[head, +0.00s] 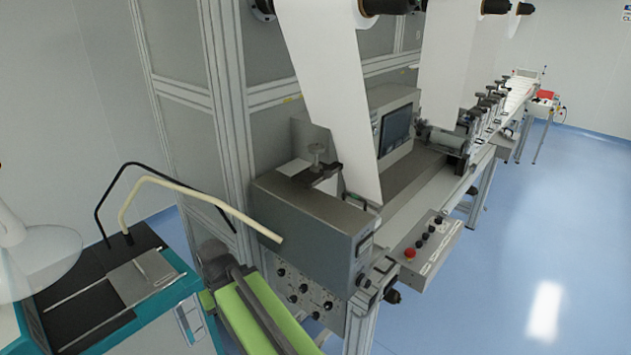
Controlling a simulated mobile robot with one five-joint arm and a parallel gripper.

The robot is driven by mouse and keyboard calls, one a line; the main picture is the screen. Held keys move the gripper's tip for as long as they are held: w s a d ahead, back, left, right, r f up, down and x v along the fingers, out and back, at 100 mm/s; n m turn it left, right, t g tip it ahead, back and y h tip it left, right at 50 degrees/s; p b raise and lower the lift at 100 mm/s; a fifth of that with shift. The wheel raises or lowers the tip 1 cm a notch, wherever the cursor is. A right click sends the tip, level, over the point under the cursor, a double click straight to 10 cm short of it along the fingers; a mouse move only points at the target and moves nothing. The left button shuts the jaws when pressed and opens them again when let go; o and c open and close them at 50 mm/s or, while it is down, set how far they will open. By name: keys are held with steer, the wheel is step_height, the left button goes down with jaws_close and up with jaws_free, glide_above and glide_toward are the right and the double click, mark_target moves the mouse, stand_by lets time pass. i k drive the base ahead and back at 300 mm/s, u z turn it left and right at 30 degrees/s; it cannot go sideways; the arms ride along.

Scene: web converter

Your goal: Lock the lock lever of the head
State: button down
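A grey box-shaped unit (310,222) stands at the near end of the web converter. On its top is a dark clamp-like part with a round grey knob (316,151). I cannot tell for sure whether this is the lock lever of the head, or whether it is locked. A white web (330,90) hangs down behind the box and hides part of the machine. Small dark clamp-like fittings with knobs (492,98) stand in a row farther along the line. My gripper is not in view.
A teal bench with a black top (85,310) and curved black and cream tubes (165,180) stands at left. A green padded part (250,320) is at bottom centre. A control box with a red button (410,253) juts out at right. Blue floor (530,230) is clear there.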

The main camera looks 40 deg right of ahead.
mark_target(329, 174)
steer(key=u, duration=0.5)
steer(key=k, duration=0.85)
steer(key=u, duration=1.4)
steer(key=k, duration=0.5)
steer(key=z, duration=0.3)
steer(key=i, duration=1.45)
steer(key=z, duration=0.55)
steer(key=i, duration=0.35)
steer(key=z, duration=0.15)
